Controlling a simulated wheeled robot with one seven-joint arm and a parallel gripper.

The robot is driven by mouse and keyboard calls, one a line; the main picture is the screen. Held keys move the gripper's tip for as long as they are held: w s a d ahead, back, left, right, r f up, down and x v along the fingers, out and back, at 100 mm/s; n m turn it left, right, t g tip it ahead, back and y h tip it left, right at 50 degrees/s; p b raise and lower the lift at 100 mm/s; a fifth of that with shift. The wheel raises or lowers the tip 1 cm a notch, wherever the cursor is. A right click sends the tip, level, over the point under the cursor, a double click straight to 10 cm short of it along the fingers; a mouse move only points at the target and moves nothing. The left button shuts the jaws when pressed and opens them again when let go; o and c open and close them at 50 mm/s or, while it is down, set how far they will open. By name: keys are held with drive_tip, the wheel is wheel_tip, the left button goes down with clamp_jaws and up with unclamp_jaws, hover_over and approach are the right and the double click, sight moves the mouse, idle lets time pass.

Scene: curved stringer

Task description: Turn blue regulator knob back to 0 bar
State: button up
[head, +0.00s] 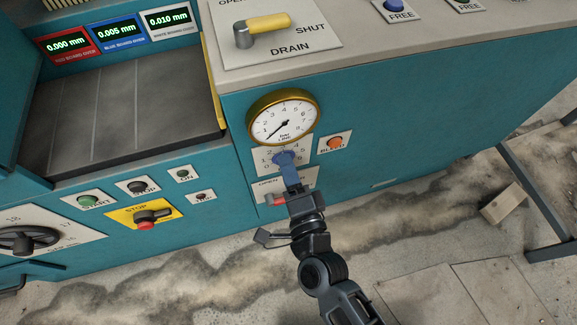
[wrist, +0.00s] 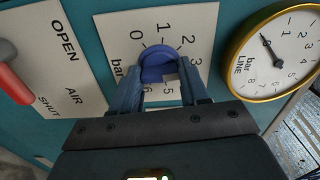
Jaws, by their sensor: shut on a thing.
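The blue regulator knob (wrist: 155,66) sits on a white dial plate (wrist: 190,25) marked 0 to 6 and "bar". My gripper (wrist: 158,80) is shut on the knob, with one blue finger on each side of it. The fingers hide part of the scale, and I cannot tell which number the knob points to. The brass-rimmed line gauge (head: 283,117) is just above, its needle pointing lower left, near the low end. The gauge also shows in the wrist view (wrist: 275,50).
A red-handled air valve (head: 276,199) with OPEN and SHUT labels is close below the knob in the head view. An orange bleed button (head: 335,142) is to the right. A yellow drain lever (head: 268,24) is on top. Open floor lies at the lower right.

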drive_tip(key=n+p, duration=0.2)
drive_tip(key=n, duration=2)
drive_tip(key=shift+f+n+p, duration=0.15)
drive_tip(key=shift+n+p, duration=0.15)
drive_tip(key=shift+n, duration=0.1)
drive_tip(key=o, duration=1.1)
drive_tip(key=shift+c, duration=0.2)
drive_tip(key=v, duration=0.8)
